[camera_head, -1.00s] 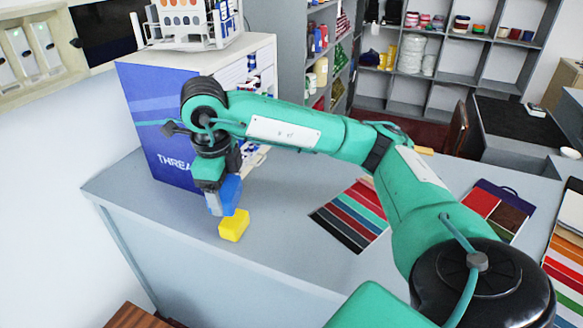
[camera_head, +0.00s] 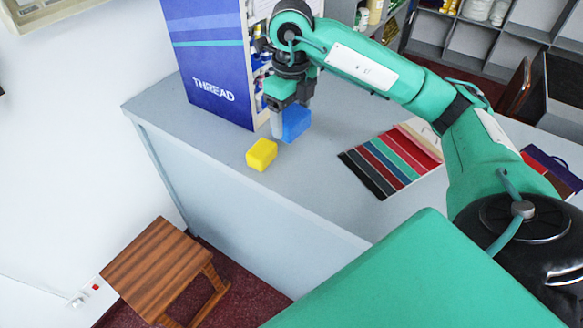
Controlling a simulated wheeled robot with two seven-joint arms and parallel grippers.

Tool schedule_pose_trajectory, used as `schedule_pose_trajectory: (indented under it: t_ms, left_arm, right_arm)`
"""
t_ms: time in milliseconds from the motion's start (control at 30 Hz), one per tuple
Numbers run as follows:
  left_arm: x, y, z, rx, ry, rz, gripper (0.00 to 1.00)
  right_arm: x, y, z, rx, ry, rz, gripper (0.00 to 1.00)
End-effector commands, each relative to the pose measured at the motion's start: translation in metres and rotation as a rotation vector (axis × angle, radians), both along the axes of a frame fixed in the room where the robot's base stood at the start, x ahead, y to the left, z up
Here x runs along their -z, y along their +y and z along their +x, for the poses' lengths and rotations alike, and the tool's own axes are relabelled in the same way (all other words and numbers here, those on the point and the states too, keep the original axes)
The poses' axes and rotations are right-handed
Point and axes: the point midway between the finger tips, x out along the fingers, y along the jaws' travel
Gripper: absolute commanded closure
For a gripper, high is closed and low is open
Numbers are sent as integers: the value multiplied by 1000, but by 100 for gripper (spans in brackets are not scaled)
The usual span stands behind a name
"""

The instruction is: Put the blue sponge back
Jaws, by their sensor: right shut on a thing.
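The blue sponge (camera_head: 297,123) is in the grasp of my right gripper (camera_head: 284,120), which points down over the counter (camera_head: 220,200). One grey finger shows on the sponge's left side; the other finger is hidden. The sponge is low, close to the counter top; I cannot tell whether it touches it. A yellow block (camera_head: 261,155) lies on the counter just in front and to the left of the sponge, apart from it in the picture. My left gripper is not in view.
The blue THREAD cabinet (camera_head: 215,70) stands on the counter behind the gripper. A striped swatch card (camera_head: 390,160) lies to the right. A wooden stool (camera_head: 165,265) stands on the floor at the lower left. The counter's front strip is clear.

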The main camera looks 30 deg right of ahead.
Motion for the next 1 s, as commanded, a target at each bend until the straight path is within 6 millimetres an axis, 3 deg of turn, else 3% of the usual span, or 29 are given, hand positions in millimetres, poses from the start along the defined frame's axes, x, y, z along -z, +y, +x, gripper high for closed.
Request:
schedule_pose_trajectory:
  t_ms: [500, 767, 1000]
  left_arm:
    - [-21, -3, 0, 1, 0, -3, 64]
    - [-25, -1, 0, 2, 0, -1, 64]
    - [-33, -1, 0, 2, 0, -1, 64]
  right_arm:
    - [105, 0, -1, 0, 4, -1, 46]
    - [127, 0, 0, 1, 1, 0, 46]
    - [158, 0, 0, 0, 2, -1, 46]
